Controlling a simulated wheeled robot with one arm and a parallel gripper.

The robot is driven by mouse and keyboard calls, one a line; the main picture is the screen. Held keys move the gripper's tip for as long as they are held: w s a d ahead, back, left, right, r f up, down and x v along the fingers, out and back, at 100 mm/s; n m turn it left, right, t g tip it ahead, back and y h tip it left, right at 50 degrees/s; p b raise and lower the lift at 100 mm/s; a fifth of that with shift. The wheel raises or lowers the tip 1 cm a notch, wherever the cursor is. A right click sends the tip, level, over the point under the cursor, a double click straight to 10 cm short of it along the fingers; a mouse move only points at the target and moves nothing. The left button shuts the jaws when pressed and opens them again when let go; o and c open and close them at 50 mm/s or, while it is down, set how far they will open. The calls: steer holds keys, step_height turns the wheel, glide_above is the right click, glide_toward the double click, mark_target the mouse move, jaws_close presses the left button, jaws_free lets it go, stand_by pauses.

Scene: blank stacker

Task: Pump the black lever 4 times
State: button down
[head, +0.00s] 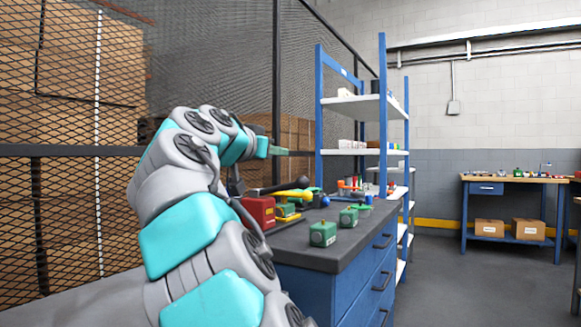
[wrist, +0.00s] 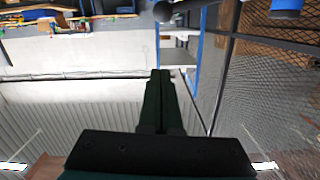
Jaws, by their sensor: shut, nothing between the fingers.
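The black lever (head: 274,188) sticks out to the right from beside the red box (head: 260,212) on the workbench, slanting slightly up to a round knob. My gripper (head: 280,151) is above the lever and apart from it, pointing right. In the wrist view, its dark fingers (wrist: 160,100) are pressed together with nothing between them. A dark round knob (wrist: 163,12), which looks like the lever's end, shows at the top edge of that view, beyond the fingertips. My arm hides part of the red box's left side.
A yellow lever (head: 292,195) and a blue-tipped one (head: 322,201) are close beside the black lever. Green blocks (head: 323,234) stand on the dark bench top (head: 340,249). A blue shelf rack (head: 353,107) is behind; mesh fencing (head: 100,215) is at left.

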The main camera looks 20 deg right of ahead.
steer(key=shift+d, duration=0.1)
steer(key=w+d+f+p, duration=0.1)
steer(key=w+d+f, duration=0.3)
steer(key=w+d, duration=0.3)
steer(key=shift+d+f, duration=0.3)
steer(key=shift+d, duration=0.15)
stand_by(0.7)
steer(key=shift+f, duration=0.1)
